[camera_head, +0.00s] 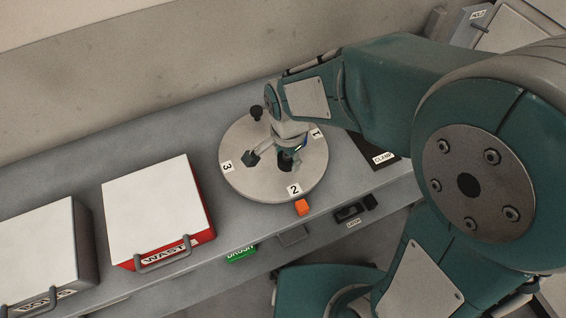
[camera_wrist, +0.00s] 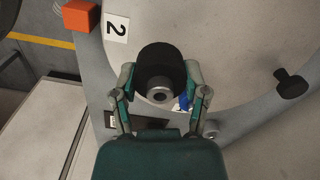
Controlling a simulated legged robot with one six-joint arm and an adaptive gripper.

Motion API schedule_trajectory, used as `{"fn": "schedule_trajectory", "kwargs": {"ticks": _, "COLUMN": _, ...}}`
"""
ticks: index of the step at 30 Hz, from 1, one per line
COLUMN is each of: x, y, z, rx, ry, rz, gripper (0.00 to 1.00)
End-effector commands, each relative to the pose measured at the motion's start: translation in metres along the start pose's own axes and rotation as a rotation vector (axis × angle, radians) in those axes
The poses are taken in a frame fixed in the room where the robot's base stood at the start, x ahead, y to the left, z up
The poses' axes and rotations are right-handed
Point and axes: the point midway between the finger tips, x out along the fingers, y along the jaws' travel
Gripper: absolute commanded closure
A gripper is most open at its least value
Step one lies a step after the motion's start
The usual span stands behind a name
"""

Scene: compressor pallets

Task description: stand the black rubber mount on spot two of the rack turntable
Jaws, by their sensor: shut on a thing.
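The black rubber mount (camera_wrist: 160,62) is a dark cylinder with a metal stud, held between the fingers of my gripper (camera_wrist: 159,72) in the wrist view. In the head view my gripper (camera_head: 272,158) is over the round grey turntable (camera_head: 260,187), and the mount is partly hidden by the fingers. The "2" label (camera_head: 294,190) is at the turntable's front edge; it also shows in the wrist view (camera_wrist: 116,28), up and left of the mount. I cannot tell whether the mount touches the turntable.
A black knob (camera_head: 257,113) stands at the turntable's back rim. An orange block (camera_head: 302,207) is just off its front edge. A red-sided waste box (camera_head: 155,210) stands to the left, with bench space between. A dark clamp-labelled plate (camera_head: 375,152) lies to the right.

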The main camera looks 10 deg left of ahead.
Motion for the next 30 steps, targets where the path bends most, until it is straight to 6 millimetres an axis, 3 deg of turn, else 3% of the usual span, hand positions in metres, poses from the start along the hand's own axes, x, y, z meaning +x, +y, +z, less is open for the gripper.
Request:
{"fn": "schedule_trajectory", "kwargs": {"ticks": 9, "x": 0.037, "y": -0.008, "z": 0.005, "rx": -0.001, "ry": 0.002, "rz": 0.005, "gripper": 0.89}}
{"fn": "schedule_trajectory", "kwargs": {"ticks": 19, "x": 0.040, "y": -0.007, "z": 0.004, "rx": 0.000, "ry": 0.002, "rz": 0.002, "gripper": 0.89}}
{"fn": "schedule_trajectory", "kwargs": {"ticks": 20, "x": 0.040, "y": -0.007, "z": 0.004, "rx": 0.000, "ry": 0.001, "rz": 0.001, "gripper": 0.33}}
{"fn": "schedule_trajectory", "kwargs": {"ticks": 21, "x": 0.040, "y": -0.007, "z": 0.004, "rx": 0.000, "ry": 0.001, "rz": 0.001, "gripper": 0.15}}
{"fn": "schedule_trajectory", "kwargs": {"ticks": 22, "x": 0.040, "y": -0.007, "z": 0.004, "rx": 0.000, "ry": 0.001, "rz": 0.001, "gripper": 0.07}}
{"fn": "schedule_trajectory", "kwargs": {"ticks": 30, "x": 0.040, "y": -0.008, "z": 0.005, "rx": 0.000, "ry": 0.002, "rz": 0.002, "gripper": 0.07}}
